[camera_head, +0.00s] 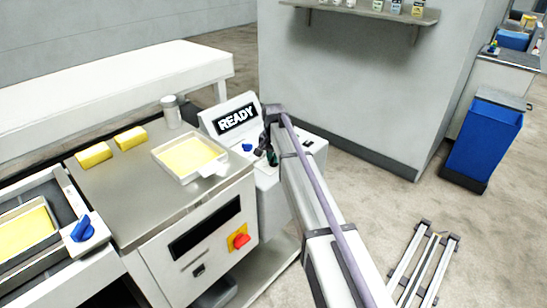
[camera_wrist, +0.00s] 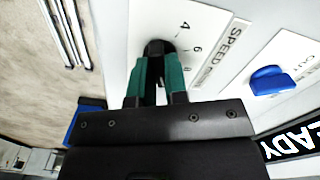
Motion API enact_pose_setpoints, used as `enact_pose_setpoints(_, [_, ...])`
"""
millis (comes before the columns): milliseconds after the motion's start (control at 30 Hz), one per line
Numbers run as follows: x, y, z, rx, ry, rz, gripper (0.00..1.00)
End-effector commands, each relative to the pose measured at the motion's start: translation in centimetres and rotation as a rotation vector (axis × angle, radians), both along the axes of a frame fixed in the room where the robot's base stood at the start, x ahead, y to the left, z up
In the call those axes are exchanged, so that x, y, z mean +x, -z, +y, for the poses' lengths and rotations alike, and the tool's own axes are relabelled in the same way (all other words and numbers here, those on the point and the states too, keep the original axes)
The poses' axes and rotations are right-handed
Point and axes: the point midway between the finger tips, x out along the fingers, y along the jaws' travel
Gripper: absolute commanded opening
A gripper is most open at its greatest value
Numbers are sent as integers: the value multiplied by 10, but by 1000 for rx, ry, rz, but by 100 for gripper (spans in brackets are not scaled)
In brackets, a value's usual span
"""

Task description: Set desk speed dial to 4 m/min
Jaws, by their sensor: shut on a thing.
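The desk speed dial is a black knob (camera_wrist: 158,46) on a white panel in the wrist view, with "SPEED" and the numbers 4, 6 and a partly covered one printed beside it. My gripper (camera_wrist: 159,68) has its two green fingers shut on the knob, covering most of it. Which number the dial points to cannot be told. In the head view my gripper (camera_head: 270,158) is at the desk panel below the READY display (camera_head: 236,119), and the dial is hidden behind the gripper and arm.
A blue knob (camera_wrist: 271,80) sits on the panel beside the speed label. A tray with a yellow slab (camera_head: 187,174) lies on the steel top left of the desk. A red button (camera_head: 240,241) is on the cabinet front. A blue bin (camera_head: 484,146) stands far right.

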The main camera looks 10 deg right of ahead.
Motion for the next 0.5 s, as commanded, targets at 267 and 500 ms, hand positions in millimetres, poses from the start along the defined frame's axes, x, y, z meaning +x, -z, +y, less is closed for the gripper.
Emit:
enact_pose_setpoints(267, [0, 0, 0, 0, -14, 0, 0])
enact_pose_setpoints(500, [0, 0, 0, 0, -98, 0, 0])
